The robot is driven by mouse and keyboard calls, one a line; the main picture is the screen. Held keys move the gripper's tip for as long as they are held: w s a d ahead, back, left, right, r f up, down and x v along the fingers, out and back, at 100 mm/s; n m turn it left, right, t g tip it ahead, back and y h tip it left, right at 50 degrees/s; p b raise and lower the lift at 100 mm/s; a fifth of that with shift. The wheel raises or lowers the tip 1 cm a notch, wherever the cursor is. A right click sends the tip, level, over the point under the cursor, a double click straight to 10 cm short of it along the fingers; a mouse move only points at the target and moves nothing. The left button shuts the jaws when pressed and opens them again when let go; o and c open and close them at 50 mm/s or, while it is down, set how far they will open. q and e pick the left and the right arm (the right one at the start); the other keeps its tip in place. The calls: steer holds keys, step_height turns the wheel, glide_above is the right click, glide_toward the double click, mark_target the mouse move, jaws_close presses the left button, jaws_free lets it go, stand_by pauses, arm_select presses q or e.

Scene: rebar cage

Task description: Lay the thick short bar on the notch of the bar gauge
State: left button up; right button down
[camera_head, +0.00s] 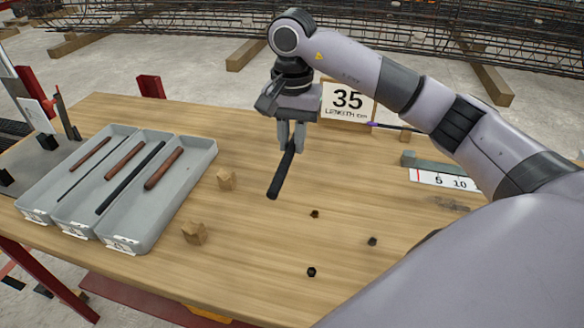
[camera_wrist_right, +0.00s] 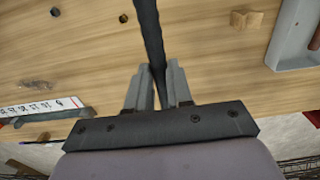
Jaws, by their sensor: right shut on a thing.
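My right gripper (camera_head: 291,138) is shut on a thick, short, dark bar (camera_head: 278,180) near the bar's upper end. The bar slants down and toward the front left, above the table. In the right wrist view the dark bar (camera_wrist_right: 150,35) runs from between the fingers (camera_wrist_right: 158,85) to the top edge. A grey-green gauge-like piece (camera_head: 440,164) lies at the right of the table behind a white number scale (camera_head: 446,181). I cannot make out its notch. My left gripper is not in view.
Grey trays (camera_head: 195,175) with several brown and black bars stand at the left. A "35" length sign (camera_head: 347,102) stands at the back. Small dark pieces (camera_head: 311,272) (camera_head: 372,241) (camera_head: 314,213) lie on the wooden table (camera_head: 260,250). Rebar cage (camera_head: 400,25) lies behind.

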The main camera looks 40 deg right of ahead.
mark_target(272, 188)
step_height(272, 188, up, 8)
steer(key=shift+f+p, duration=0.15)
steer(key=shift+p, duration=0.35)
steer(key=s+a+f+n, duration=0.2)
steer(key=f+n, duration=0.1)
steer(key=s+a+f+n+p, duration=0.1)
steer(key=s+a+f+n, duration=0.1)
steer(key=a+f+n, duration=0.1)
steer(key=s+a+f+n+p, duration=0.1)
steer(key=s+a+f+n, duration=0.1)
steer(key=f, duration=0.3)
steer(key=shift+s+a+n, duration=0.1)
steer(key=shift+a+n, duration=0.65)
steer(key=shift+n, duration=0.15)
steer(key=shift+r, duration=0.1)
